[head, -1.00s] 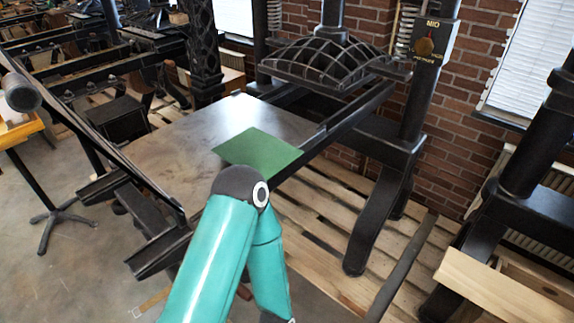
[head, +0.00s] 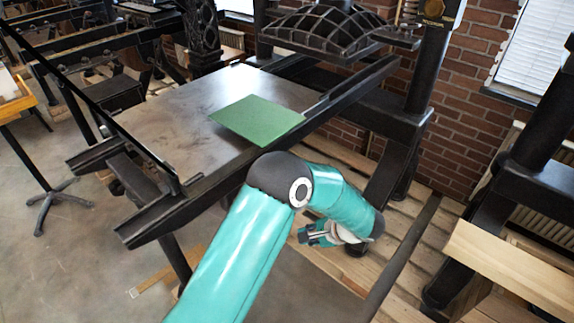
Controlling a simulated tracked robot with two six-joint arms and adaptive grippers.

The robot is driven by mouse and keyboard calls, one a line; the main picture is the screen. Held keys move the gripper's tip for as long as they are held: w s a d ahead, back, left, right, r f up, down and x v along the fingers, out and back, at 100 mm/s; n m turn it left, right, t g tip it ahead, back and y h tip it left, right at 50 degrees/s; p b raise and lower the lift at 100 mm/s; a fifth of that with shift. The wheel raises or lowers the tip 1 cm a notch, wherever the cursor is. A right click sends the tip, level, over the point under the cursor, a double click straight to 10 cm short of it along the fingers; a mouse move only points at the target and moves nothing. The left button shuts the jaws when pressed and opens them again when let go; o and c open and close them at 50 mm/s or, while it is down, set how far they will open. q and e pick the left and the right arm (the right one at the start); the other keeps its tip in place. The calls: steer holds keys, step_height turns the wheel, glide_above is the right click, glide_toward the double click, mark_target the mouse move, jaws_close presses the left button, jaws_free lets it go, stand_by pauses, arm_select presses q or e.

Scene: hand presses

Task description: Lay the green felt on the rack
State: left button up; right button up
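The green felt (head: 257,120) is a flat square sheet. It lies on the grey metal bed (head: 165,108) of the hand press, near the bed's right edge. My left arm, teal with a dark elbow, rises from the bottom left of centre. Its forearm bends to the right and back down. My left gripper (head: 308,234) is small in the picture, below and to the right of the felt and apart from it, beside the press. It holds no felt; its finger opening is too small to tell. My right gripper is not in view. I cannot pick out the rack with certainty.
The press's black ribbed platen (head: 325,30) stands behind the bed, and black rails flank the bed. A wooden pallet (head: 400,235) lies on the floor at right. A wooden-topped stand (head: 15,105) is at far left. Another black press (head: 500,200) stands at right.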

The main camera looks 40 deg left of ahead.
arm_select(q)
steer(key=w+a+r+n+t+y+b, duration=0.1)
steer(key=w+a+r+y, duration=0.15)
steer(key=r, duration=0.35)
steer(key=w+a+r+n+t+y, duration=0.1)
steer(key=w+r+y, duration=0.25)
steer(key=r, duration=0.25)
steer(key=n+y+b, duration=0.1)
steer(key=n+y, duration=0.3)
glide_toward(287, 131)
steer(key=shift+g, duration=0.4)
steer(key=shift+w+a, duration=0.2)
steer(key=shift+a, duration=2.25)
steer(key=shift+w+a, duration=0.2)
steer(key=shift+a, duration=2.25)
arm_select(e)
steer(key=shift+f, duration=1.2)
arm_select(q)
jaws_close()
steer(key=shift+r+p, duration=0.8)
steer(key=shift+r, duration=0.75)
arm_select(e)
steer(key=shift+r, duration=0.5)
